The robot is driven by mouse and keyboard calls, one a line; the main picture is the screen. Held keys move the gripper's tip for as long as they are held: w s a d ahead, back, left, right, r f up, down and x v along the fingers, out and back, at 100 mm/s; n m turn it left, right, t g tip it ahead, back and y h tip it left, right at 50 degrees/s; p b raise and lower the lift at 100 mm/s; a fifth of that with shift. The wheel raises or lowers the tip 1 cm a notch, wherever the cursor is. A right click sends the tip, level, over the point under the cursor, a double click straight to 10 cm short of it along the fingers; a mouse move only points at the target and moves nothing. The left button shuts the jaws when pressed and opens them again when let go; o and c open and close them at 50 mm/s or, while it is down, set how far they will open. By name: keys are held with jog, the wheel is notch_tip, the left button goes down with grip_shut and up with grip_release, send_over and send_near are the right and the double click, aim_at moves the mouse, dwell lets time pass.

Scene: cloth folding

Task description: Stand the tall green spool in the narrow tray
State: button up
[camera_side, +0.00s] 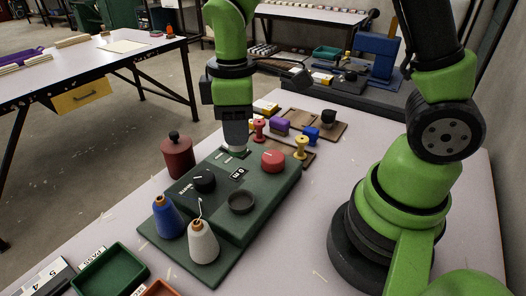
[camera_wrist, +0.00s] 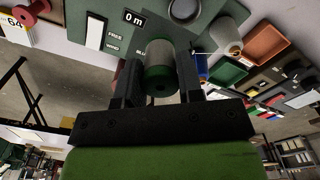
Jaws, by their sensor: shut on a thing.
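My gripper (camera_wrist: 160,75) is shut on a spool (camera_wrist: 159,72) with a dark green end and a pale grey-green body, held between the two fingers. In the side view my gripper (camera_side: 236,145) points down over the back part of the green machine. A small pale end of the held spool (camera_side: 237,153) shows below the fingers, close to the machine's top; I cannot tell whether it touches. Brown trays lie behind the machine: a farther one (camera_side: 291,112) and a nearer one (camera_side: 309,156), partly hidden. I cannot tell which is the narrow tray.
A red canister (camera_side: 177,157), blue cone (camera_side: 167,217) and white cone (camera_side: 203,243) stand nearby. Red (camera_side: 259,130) and yellow (camera_side: 301,147) spools stand around the trays.

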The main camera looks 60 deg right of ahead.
jog(key=w+d+f, duration=0.2)
jog(key=w+d, duration=0.2)
jog(key=d, duration=0.7)
send_over(277, 148)
jog(key=shift+m, duration=0.3)
notch_tip(277, 148, down, 12)
jog(key=shift+s+a+r, duration=0.1)
jog(key=shift+r, duration=0.15)
jog(key=shift+f, duration=0.15)
jog(key=shift+f, duration=0.15)
jog(key=o, duration=0.9)
